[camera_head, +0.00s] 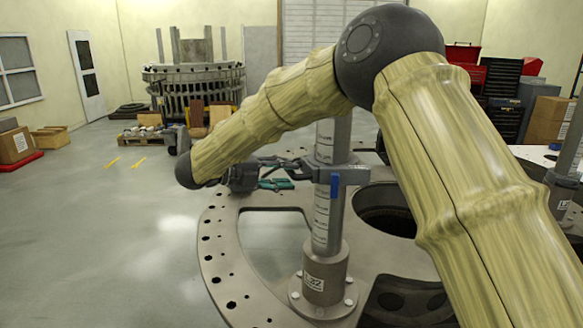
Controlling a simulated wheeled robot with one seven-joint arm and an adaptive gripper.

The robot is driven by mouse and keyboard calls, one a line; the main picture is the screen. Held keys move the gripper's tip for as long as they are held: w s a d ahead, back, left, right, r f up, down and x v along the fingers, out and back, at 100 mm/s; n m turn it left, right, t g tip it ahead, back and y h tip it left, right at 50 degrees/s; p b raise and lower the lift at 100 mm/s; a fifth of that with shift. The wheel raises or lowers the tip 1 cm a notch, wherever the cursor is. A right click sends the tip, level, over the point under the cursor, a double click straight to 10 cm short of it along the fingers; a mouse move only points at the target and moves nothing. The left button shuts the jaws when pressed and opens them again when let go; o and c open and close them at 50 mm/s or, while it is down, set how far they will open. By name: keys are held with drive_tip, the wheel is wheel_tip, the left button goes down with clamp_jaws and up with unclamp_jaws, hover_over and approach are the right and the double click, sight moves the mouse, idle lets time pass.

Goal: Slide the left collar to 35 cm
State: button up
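The left post (322,215) stands upright on the turret plate, with a pale printed scale down its side. The left collar (351,176) is a grey ring around this post, about mid-height, with a blue mark (335,187) on its front. The scale figures are too small to read. My gripper (285,173), with dark and teal fingers, is just left of the collar at about its height. Its fingers look apart. Whether they touch the collar cannot be told. My arm hides the top of the post.
The grey turret plate (222,262) has round holes and large openings. A second post (567,150) stands at the right edge. Red and dark tool cabinets (505,80) and cardboard boxes (548,120) stand behind.

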drive_tip(key=shift+w+d, duration=0.3)
drive_tip(key=shift+d, duration=0.2)
drive_tip(key=shift+s+d+r, duration=0.1)
drive_tip(key=shift+d, duration=0.2)
drive_tip(key=shift+s+d+r+p, duration=0.25)
drive_tip(key=shift+s+r+p, duration=0.05)
drive_tip(key=shift+s, duration=0.35)
drive_tip(key=shift+w+f, duration=0.45)
drive_tip(key=shift+w, duration=0.2)
drive_tip(key=shift+c, duration=0.3)
drive_tip(key=shift+s+r, duration=0.15)
drive_tip(key=shift+s, duration=0.1)
drive_tip(key=c, duration=0.7)
clamp_jaws()
